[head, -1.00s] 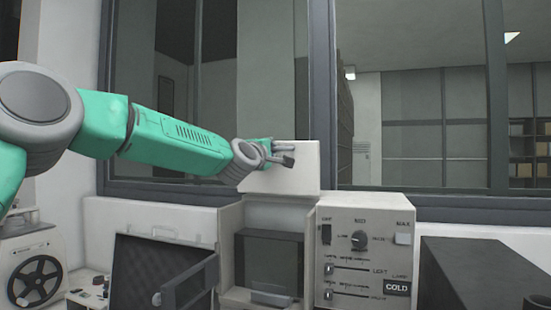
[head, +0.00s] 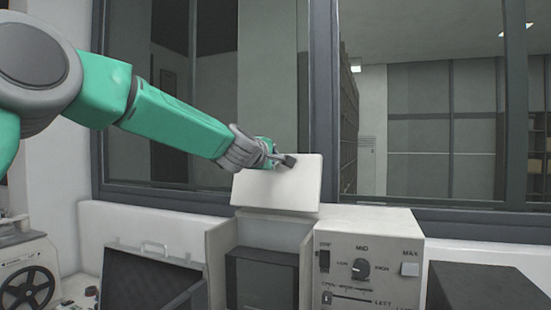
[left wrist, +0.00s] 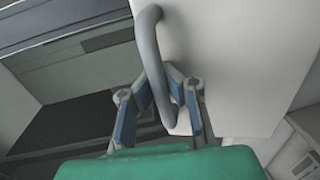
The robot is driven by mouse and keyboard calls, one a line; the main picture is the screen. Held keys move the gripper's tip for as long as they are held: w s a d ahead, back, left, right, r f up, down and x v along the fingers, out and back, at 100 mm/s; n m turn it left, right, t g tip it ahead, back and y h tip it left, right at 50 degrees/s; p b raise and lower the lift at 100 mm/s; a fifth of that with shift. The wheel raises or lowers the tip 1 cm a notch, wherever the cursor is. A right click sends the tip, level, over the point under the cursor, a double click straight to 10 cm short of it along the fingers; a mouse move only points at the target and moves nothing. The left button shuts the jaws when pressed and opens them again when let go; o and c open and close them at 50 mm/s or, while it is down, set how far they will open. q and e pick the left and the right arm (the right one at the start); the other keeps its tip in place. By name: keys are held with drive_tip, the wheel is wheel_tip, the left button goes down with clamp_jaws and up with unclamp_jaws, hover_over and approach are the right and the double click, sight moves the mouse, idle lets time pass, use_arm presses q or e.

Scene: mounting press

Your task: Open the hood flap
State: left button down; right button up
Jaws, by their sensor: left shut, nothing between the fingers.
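The hood flap (head: 262,190) is a pale, flat panel standing raised above the open-fronted housing (head: 219,262), its face towards me and slightly tilted. It fills the right of the left wrist view (left wrist: 245,70), where a curved grey handle (left wrist: 148,40) shows on it. My left gripper (head: 284,160) is at the flap's upper part in the head view. In the wrist view my left gripper (left wrist: 170,75) has its blue-padded fingers drawn together beside the handle, partly hidden by it. I cannot tell whether they touch it. My right gripper is not in view.
A control box (head: 370,262) with a knob and sliders stands right of the housing. A dark box (head: 480,288) is further right. An open case (head: 145,280) and a reel machine (head: 28,280) are on the left. A window frame (head: 322,100) rises behind.

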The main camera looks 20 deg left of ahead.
use_arm(q)
drive_tip(key=shift+r, duration=0.15)
drive_tip(key=c, duration=1.9)
unclamp_jaws()
drive_tip(key=shift+o, duration=0.2)
drive_tip(key=shift+s+a, duration=0.1)
drive_tip(key=shift+s, duration=0.05)
drive_tip(key=shift+s, duration=0.15)
drive_tip(key=s+r, duration=0.1)
drive_tip(key=s, duration=1)
drive_tip(key=shift+s+d, duration=0.2)
drive_tip(key=shift+r, duration=0.15)
